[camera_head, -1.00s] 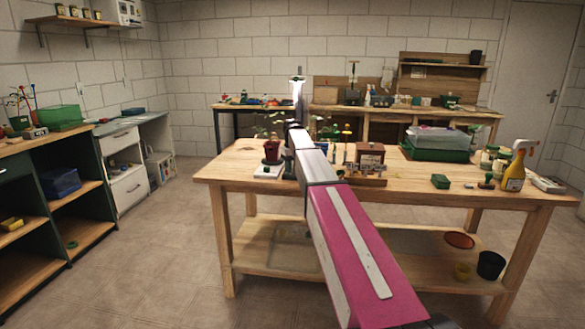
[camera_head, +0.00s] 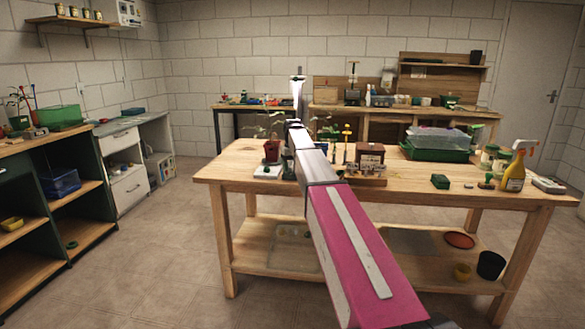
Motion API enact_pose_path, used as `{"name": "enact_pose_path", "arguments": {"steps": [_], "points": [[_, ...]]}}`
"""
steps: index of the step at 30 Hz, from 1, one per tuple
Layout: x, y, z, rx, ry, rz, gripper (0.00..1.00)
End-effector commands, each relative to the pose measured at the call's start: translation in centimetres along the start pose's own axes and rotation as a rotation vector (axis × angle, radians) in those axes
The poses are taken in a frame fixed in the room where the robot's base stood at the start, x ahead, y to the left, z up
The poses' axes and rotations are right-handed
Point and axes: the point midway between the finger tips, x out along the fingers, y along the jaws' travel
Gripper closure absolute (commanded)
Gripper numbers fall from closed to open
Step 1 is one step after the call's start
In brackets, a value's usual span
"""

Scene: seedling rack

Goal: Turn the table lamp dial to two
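I cannot pick out a table lamp or a numbered dial with certainty. A small brown box (camera_head: 370,153) stands at the middle of the wooden table (camera_head: 440,190), and small upright items with yellow tops (camera_head: 347,131) stand left of it. Any dial there is too small to read. My pink and grey arm reaches forward over the table and hides part of its middle. The arm's far end (camera_head: 298,85) shows as a thin upright part above the table. No separate fingers can be made out there, and I see nothing held.
A potted seedling (camera_head: 271,150) stands left of my arm. A black pot (camera_head: 491,265) is on the lower shelf. The floor at left is clear.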

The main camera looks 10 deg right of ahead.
Motion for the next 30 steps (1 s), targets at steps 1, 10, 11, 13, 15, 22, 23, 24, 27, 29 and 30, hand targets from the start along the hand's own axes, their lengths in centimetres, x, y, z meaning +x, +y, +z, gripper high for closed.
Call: {"name": "enact_pose_path", "arguments": {"steps": [1,10,11,13,15,22,23,24,27,29,30], "points": [[0.0,0.0,0.0,0.0,0.0,0.0,0.41],[-0.8,0.0,0.0,0.0,0.0,0.0,0.41],[-1.1,0.0,0.0,0.0,0.001,0.0,0.41],[-2.1,0.0,-0.1,0.0,0.001,0.0,0.41],[-3.3,0.0,-0.1,0.0,0.002,0.0,0.41],[-7.7,0.0,-0.1,0.0,0.001,0.0,0.41],[-8.1,0.0,-0.1,0.0,0.001,0.0,0.41],[-8.7,0.0,-0.1,0.0,0.001,0.0,0.41],[-9.9,0.0,-0.1,0.0,0.001,0.0,0.41],[-10.3,0.0,0.0,0.0,0.0,0.0,0.41],[-10.5,0.0,0.0,0.0,0.0,0.0,0.41]]}}
